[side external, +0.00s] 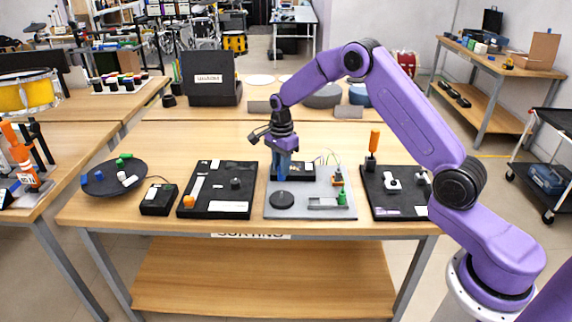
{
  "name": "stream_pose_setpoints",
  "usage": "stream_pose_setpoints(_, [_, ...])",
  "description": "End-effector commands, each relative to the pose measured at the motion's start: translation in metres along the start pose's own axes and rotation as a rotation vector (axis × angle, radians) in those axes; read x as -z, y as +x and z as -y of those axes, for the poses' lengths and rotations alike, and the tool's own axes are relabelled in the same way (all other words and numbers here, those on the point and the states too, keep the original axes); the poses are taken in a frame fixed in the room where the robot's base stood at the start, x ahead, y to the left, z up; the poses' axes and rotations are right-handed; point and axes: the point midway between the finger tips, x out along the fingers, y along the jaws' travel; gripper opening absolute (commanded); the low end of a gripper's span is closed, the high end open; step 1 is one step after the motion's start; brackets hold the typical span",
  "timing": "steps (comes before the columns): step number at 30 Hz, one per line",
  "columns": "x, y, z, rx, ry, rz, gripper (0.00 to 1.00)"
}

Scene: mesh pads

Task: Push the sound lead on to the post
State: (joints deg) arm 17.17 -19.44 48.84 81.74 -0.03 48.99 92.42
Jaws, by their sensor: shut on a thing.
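My gripper (283,172) points down over the grey board (316,213) in the middle of the table. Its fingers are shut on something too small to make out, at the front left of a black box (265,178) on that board. Thin wires (325,159) rise at the right of the box, beside a small orange and dark part (338,180). I cannot pick out the sound lead or the post for certain; the fingers hide what is at their tips. A black disc (282,199) lies just in front of the gripper.
A grey slotted block (325,202) with a green part (342,198) sits at the board's front right. Black boards stand left (216,208) and right (385,207), the right one with an upright orange handle (374,141). A round black tray (115,187) is far left.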

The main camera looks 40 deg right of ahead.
Motion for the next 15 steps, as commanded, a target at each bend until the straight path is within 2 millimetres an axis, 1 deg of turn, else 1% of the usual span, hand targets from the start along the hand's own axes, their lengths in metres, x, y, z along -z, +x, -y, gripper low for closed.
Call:
stream_pose_setpoints(10, [0.0, 0.001, 0.0, 0.003, 0.003, 0.0, 0.07])
stream_pose_setpoints(15, [0.0, 0.011, -0.001, 0.001, 0.001, 0.0, 0.07])
